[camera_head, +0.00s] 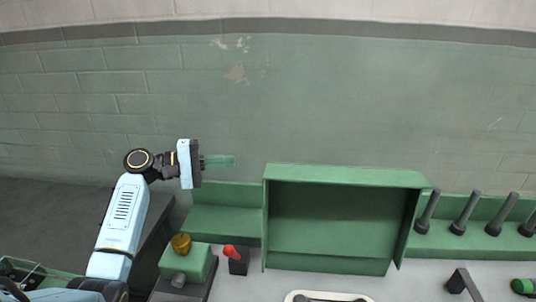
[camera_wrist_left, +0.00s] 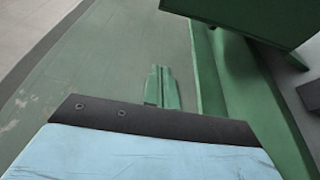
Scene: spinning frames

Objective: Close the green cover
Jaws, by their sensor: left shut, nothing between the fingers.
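The green cover (camera_head: 345,222) stands upright on the bench at the centre of the head view. Its hollow, shaded inside faces me, with a top lip and a slanted right side. In the left wrist view a dark green panel, which seems to be part of the cover (camera_wrist_left: 245,16), shows at the upper right. My left gripper (camera_head: 232,160) is shut and empty, with slim green fingers pointing right. It is left of the cover's upper left corner and apart from it in the picture. Its fingers also show in the left wrist view (camera_wrist_left: 161,72). My right gripper is not in view.
A green block with a brass knob (camera_head: 181,244) and a red-tipped switch (camera_head: 231,253) stand left of the cover. A low green ledge (camera_head: 222,212) runs behind them. Several dark pegs (camera_head: 465,212) stand at the right. A brick wall (camera_head: 330,100) closes the back.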

